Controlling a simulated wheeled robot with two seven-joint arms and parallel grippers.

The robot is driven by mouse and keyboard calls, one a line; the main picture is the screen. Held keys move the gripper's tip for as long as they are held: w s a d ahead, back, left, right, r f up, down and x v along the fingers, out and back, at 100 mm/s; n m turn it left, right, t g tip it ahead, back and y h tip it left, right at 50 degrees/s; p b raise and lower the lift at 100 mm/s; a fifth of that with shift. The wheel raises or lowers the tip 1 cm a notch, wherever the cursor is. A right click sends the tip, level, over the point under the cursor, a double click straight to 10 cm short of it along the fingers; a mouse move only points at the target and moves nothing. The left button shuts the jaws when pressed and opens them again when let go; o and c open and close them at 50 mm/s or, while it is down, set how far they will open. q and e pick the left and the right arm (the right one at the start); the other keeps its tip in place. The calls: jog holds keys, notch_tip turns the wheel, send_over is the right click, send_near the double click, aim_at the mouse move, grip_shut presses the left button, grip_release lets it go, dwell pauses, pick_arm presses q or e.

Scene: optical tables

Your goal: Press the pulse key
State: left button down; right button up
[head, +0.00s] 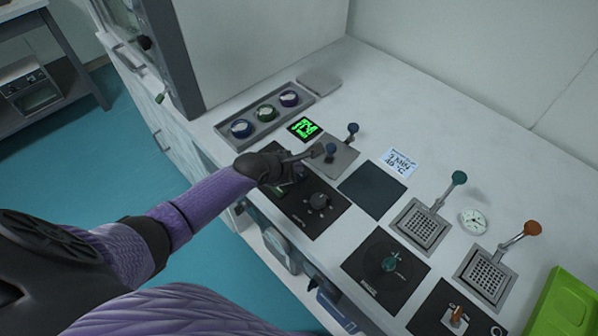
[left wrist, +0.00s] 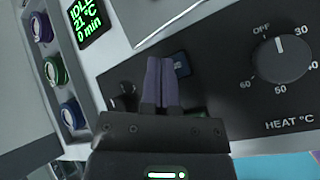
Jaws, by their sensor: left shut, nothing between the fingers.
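A dark control panel (head: 327,213) lies at the table's front edge, with a round heat knob (head: 319,201) on it. In the left wrist view the heat knob (left wrist: 281,60) has its "HEAT °C" label beside it. A small blue key (left wrist: 182,64) shows on this panel just right of my fingertips. A bit of green (left wrist: 197,112) is partly hidden by my gripper. No pulse label is readable. My left gripper (head: 318,151) is shut and empty over the panel's far-left end; its fingers (left wrist: 162,62) point towards the panel beside the blue key. Contact cannot be told. My right gripper is out of view.
A green-lit display (head: 304,128) reads idle, 21 °C, 0 min in the wrist view. Further right are a dark square plate (head: 372,190) and levered grid plates (head: 421,227).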

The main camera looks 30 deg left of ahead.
pick_arm(q)
jog(key=shift+f, duration=0.45)
dwell(0.6)
jog(key=shift+r+p, duration=0.8)
jog(key=shift+r, duration=0.05)
notch_tip(320, 180, up, 5)
jog(key=p, duration=0.5)
jog(key=shift+r+p, duration=0.1)
jog(key=shift+p, duration=0.25)
dwell(0.3)
